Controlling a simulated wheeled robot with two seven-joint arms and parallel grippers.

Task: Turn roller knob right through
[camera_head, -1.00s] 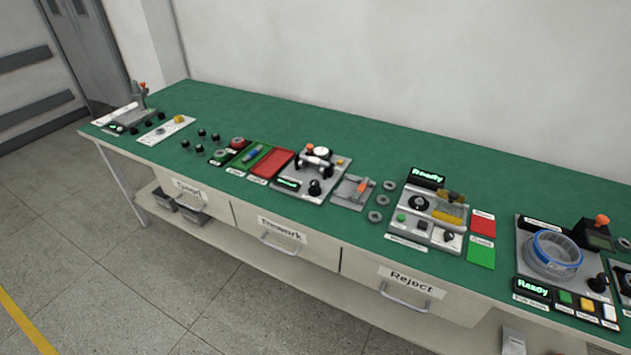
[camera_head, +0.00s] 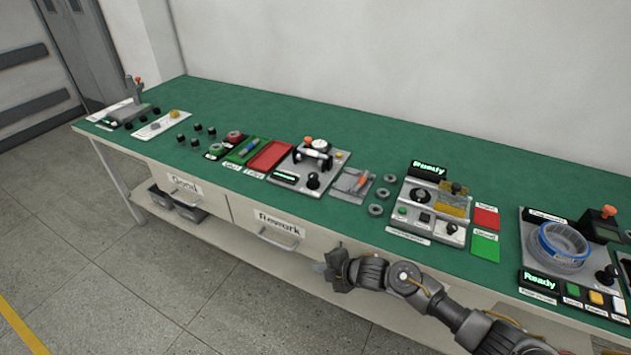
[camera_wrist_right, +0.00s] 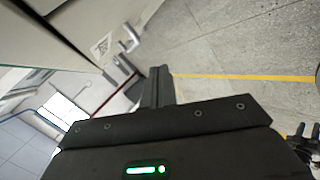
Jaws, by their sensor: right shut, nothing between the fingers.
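A grey fixture plate (camera_head: 333,164) with a roller-like black-and-white part (camera_head: 313,156), a round dial on top and a black knob (camera_head: 313,181) at its front stands mid-table. I take this knob to be the roller knob. Which way it is turned is too small to tell. My right gripper (camera_head: 328,265) is shut and empty, out in front of the table's front edge, below and apart from the knob. In the right wrist view its fingers (camera_wrist_right: 160,86) are together with nothing between them.
The long green table (camera_head: 240,109) has drawers below it; my right arm covers part of their front. Right of the fixture are metal rings (camera_head: 380,194), a Ready panel (camera_head: 430,207) and another station with a blue ring (camera_head: 562,243). A red tray (camera_head: 269,156) sits left. The back strip is clear.

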